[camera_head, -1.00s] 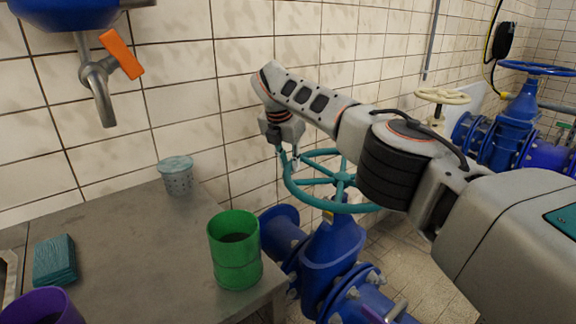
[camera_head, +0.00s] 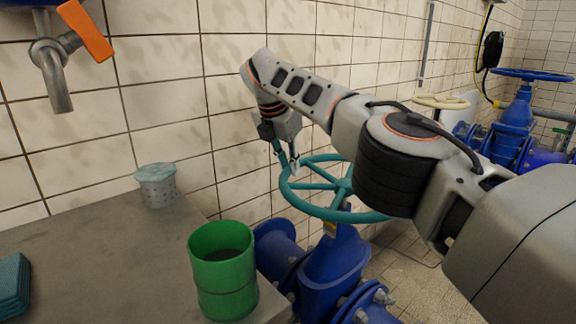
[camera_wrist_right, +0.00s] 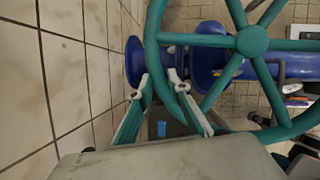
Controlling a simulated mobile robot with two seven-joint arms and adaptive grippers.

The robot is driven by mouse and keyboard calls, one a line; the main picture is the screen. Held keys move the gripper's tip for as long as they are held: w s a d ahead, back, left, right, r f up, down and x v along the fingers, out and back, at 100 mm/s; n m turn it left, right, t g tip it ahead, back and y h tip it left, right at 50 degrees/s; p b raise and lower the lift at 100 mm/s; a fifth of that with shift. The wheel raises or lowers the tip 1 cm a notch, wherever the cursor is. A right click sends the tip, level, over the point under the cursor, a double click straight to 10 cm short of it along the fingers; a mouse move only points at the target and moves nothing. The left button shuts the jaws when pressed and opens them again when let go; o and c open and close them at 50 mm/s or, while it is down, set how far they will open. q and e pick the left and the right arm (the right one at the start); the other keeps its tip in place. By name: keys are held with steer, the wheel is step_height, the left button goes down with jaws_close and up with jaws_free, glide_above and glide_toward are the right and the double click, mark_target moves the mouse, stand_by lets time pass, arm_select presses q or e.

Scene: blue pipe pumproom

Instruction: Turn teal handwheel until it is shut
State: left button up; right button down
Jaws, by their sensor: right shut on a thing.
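The teal handwheel (camera_head: 312,207) lies flat on top of a blue valve (camera_head: 333,262), to the right of the table. Its spokes and hub also show in the right wrist view (camera_wrist_right: 252,41). My right gripper (camera_head: 286,168) reaches down to the wheel's rim at its left side. In the right wrist view the two fingers of my right gripper (camera_wrist_right: 160,78) are at the rim, one on each side of it, shut on it. My right forearm hides part of the wheel's right side. My left gripper is not in view.
A grey table at left holds a green cup (camera_head: 222,272), a pale perforated cup (camera_head: 157,186) and a teal stack (camera_head: 10,287). A tap (camera_head: 52,72) with an orange lever is on the tiled wall. Another blue valve (camera_head: 514,125) and a cream handwheel (camera_head: 441,102) stand behind.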

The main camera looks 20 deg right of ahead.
steer(key=shift+a+f, duration=0.1)
steer(key=shift+f, duration=0.2)
steer(key=c, duration=1.9)
jaws_free()
steer(key=shift+r, duration=0.15)
steer(key=shift+r, duration=0.15)
steer(key=shift+r, duration=0.2)
steer(key=v, duration=0.4)
steer(key=shift+s+a+r, duration=0.15)
steer(key=shift+s+r, duration=0.05)
steer(key=s+a, duration=0.2)
steer(key=a, duration=0.1)
steer(key=s+a, duration=0.5)
steer(key=a, duration=0.1)
steer(key=shift+s+f, duration=0.1)
steer(key=shift+s, duration=0.25)
